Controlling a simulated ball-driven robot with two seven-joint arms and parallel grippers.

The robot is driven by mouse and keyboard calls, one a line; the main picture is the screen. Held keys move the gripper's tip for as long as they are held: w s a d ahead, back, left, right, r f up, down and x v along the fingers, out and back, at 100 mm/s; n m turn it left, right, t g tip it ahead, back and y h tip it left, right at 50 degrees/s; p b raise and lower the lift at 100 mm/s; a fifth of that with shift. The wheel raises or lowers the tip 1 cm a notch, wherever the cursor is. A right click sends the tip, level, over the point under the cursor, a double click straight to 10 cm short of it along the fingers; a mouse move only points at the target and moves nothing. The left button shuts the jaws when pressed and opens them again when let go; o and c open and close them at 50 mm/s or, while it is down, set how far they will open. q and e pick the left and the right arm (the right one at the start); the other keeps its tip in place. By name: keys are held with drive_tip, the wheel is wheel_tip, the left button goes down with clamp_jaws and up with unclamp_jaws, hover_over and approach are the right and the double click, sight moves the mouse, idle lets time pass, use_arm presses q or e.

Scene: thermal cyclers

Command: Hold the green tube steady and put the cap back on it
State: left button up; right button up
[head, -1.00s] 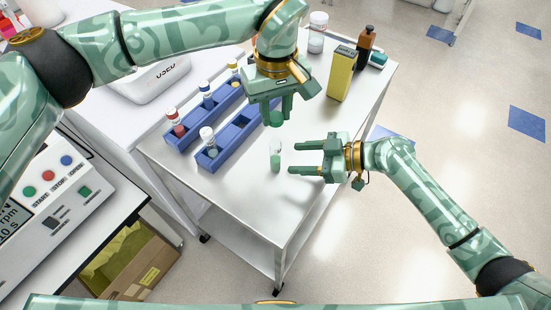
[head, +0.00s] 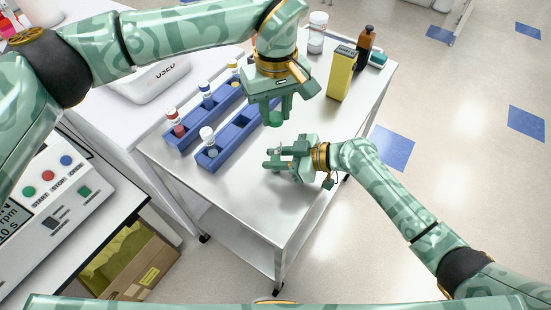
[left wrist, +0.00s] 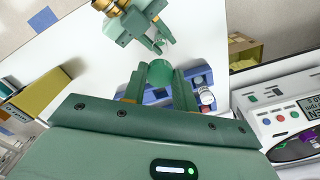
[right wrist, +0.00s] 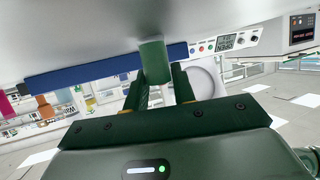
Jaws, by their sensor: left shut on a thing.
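The green cap (head: 275,119) is between the fingertips of my left gripper (head: 275,115), which is shut on it above the table. The cap also shows in the left wrist view (left wrist: 160,72). My right gripper (head: 270,159) is low over the table, below and in front of the cap, with its fingers on either side of the green tube. Only the tube's upper part (head: 278,150) shows in the head view. In the right wrist view the green tube (right wrist: 155,62) is at the fingertips. Whether the fingers press on it is unclear.
Blue racks (head: 213,163) with several capped tubes stand to the left on the metal cart. A yellow box (head: 341,75), a brown bottle (head: 366,45) and a white jar (head: 318,32) stand at the back. The cart's front right is clear.

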use_arm(q)
hover_over(275, 143)
drive_tip(key=shift+f, duration=2.45)
drive_tip(key=shift+d, duration=0.1)
drive_tip(key=shift+f, duration=0.9)
drive_tip(key=shift+f, duration=0.55)
drive_tip(key=m, duration=0.4)
drive_tip(key=shift+m, duration=0.4)
drive_tip(key=m, duration=0.2)
drive_tip(key=shift+m, duration=0.4)
drive_tip(key=m, duration=0.3)
drive_tip(key=shift+m, duration=1.2)
